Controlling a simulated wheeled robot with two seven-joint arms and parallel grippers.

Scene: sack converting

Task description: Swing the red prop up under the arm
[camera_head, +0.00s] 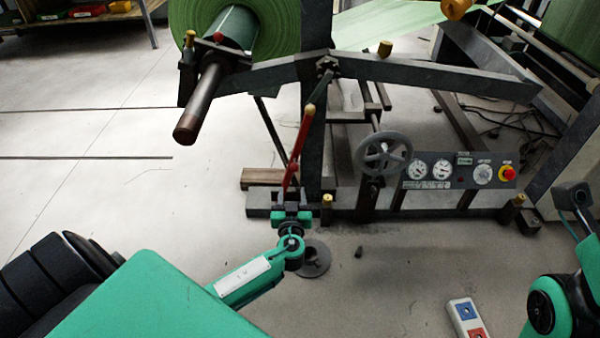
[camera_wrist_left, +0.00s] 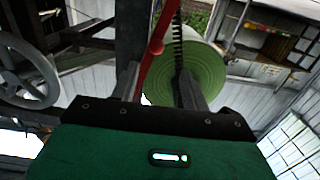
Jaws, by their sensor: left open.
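The red prop (camera_head: 293,168) is a thin red bar with a yellowish upper end, standing steeply beside the stand's dark upright. Its upper end is below the grey arm (camera_head: 275,73) that carries the green roll (camera_head: 285,22). My left gripper (camera_head: 291,193) is open at the prop's lower part. In the left wrist view, the red prop (camera_wrist_left: 146,66) with its round knob runs up between the two fingers (camera_wrist_left: 160,88), nearer the left one; I cannot tell whether they touch. At the right edge my right arm shows, but its gripper is not clear.
A grey handwheel (camera_head: 383,153) and a gauge panel (camera_head: 455,171) with a red button stand right of the prop. A brown roll shaft (camera_head: 200,103) juts out at the upper left. A switch box (camera_head: 467,318) lies on the floor. The floor at left is clear.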

